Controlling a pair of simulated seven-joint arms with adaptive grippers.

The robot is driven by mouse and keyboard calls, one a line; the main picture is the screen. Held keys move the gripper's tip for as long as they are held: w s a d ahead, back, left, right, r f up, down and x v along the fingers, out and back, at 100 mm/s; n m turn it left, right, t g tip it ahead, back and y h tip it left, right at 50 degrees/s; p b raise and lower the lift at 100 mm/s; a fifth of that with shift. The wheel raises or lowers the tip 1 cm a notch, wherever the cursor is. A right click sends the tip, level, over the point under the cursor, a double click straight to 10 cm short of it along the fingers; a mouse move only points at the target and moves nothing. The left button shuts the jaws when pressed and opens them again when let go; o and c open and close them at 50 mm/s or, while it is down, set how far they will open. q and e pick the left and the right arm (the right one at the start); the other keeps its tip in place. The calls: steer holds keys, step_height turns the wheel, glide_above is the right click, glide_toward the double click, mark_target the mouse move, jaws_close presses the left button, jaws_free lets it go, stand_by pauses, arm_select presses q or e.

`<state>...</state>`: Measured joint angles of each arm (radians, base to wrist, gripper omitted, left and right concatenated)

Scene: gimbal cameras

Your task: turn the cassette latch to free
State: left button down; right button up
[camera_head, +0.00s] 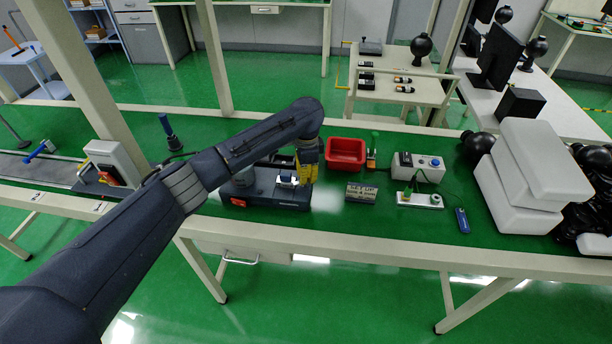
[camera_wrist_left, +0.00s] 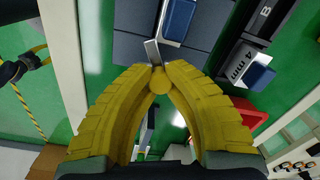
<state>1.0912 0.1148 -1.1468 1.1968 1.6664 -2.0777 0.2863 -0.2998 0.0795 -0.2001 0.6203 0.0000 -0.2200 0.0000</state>
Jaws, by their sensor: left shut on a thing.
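The cassette unit (camera_head: 262,195) is a dark box with an orange-red switch at its front, standing on the bench. A blue and white block (camera_head: 288,180) sits on it; a blue block in a pale frame also shows in the left wrist view (camera_wrist_left: 180,18). My left gripper (camera_head: 307,168) is over the unit's right end. In the left wrist view its yellow fingers (camera_wrist_left: 159,70) are closed on a small metal latch tab (camera_wrist_left: 153,52). The fingers hide the tab's lower part. My right gripper (camera_wrist_left: 36,58) seems to show small at that view's left edge; its opening is unclear.
A red bin (camera_head: 346,154) stands behind and right of the unit. A dark labelled block (camera_head: 361,193) lies to its right, then a white control box (camera_head: 418,167). White boxes (camera_head: 530,175) are stacked at the right. Bench is clear between the block and front edge.

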arm_select(q)
steer(key=n, duration=0.6)
steer(key=shift+a+n, duration=0.1)
steer(key=shift+n, duration=0.2)
steer(key=n, duration=0.5)
steer(key=shift+f, duration=0.1)
steer(key=shift+n, duration=0.4)
steer(key=shift+s, duration=0.1)
steer(key=c, duration=1.2)
jaws_free()
steer(key=shift+o, duration=0.2)
steer(key=shift+d+r, duration=0.15)
steer(key=shift+r, duration=1.9)
steer(key=shift+d+r, duration=0.1)
steer(key=shift+r, duration=1.9)
